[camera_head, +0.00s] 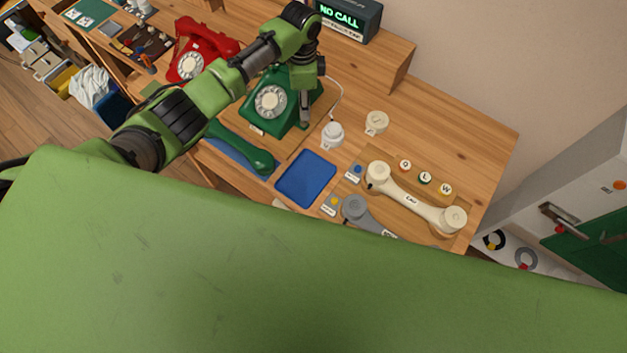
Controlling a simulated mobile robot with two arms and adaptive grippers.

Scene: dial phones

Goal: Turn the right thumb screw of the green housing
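The green phone housing (292,108), with a white rotary dial (270,101), stands on a wooden board on the table. I cannot make out the right thumb screw; the gripper covers part of that side. My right gripper is not in view.
A green handset (240,149) lies in front of the housing, beside an empty blue tray (306,180). Small white parts (333,134) stand right of the housing. A cream handset (415,200) and a grey handset (356,210) lie further right. A red phone (203,48) stands left.

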